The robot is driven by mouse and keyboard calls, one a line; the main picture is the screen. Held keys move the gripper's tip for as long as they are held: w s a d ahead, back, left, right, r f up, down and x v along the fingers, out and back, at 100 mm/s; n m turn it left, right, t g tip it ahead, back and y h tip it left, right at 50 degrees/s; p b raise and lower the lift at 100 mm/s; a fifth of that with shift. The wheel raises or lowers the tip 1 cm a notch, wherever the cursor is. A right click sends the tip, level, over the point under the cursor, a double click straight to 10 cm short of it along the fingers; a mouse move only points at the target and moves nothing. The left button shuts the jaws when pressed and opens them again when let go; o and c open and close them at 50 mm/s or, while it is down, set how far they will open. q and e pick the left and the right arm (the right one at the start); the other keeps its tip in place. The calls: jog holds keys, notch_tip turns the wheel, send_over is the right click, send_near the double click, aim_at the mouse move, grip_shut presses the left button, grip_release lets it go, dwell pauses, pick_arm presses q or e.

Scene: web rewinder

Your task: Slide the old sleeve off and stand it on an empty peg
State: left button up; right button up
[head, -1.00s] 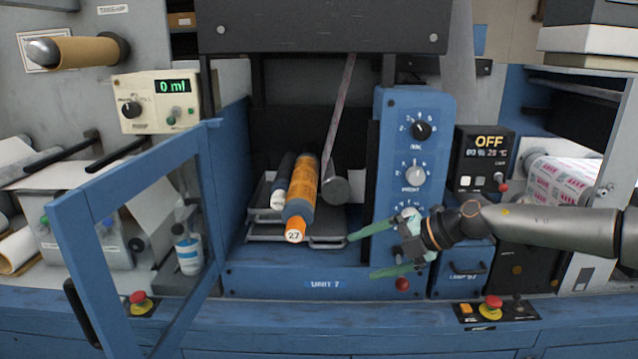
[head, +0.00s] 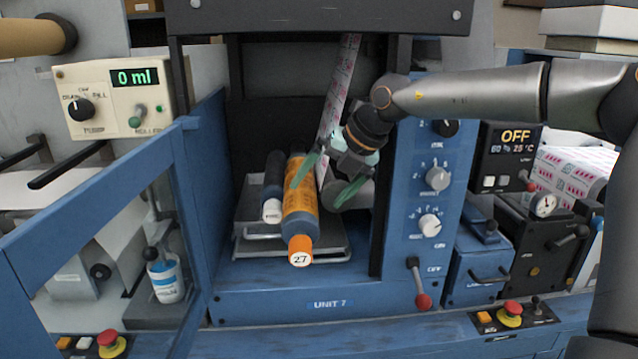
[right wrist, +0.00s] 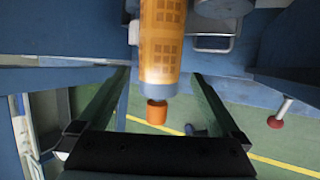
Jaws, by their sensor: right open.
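An orange printed sleeve (head: 301,208) sits around a blue-grey roller whose orange end cap (head: 300,250), marked 27, faces me. My right gripper (head: 324,182) is over the sleeve's right side, open, with green fingers. One finger overlaps the sleeve in the head view and the other is to its right. In the right wrist view the sleeve (right wrist: 162,40) shows between the open fingers (right wrist: 158,100); I cannot tell whether they touch it. Two dark bars, perhaps pegs, project at the left; the nearer bar (head: 70,164) is bare. My left gripper is out of view.
A darker roller (head: 272,190) lies just left of the sleeve. The blue-framed door (head: 95,195) stands open on the left. The control panel (head: 425,255) with knobs and a red-tipped lever (head: 422,298) is close on the right. Free room is in front of the cap.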

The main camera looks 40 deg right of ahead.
aim_at(309, 206)
jog(key=shift+w+a+f, duration=0.15)
jog(key=shift+f, duration=0.45)
jog(key=b+x, duration=0.3)
jog(key=x, duration=0.3)
jog(key=shift+b+x, duration=0.45)
jog(key=shift+x, duration=0.45)
jog(key=shift+w+r, duration=0.1)
jog(key=shift+r, duration=0.05)
jog(key=shift+c, duration=0.4)
jog(key=c, duration=1.2)
jog(key=shift+r, duration=0.1)
jog(key=shift+c, duration=0.3)
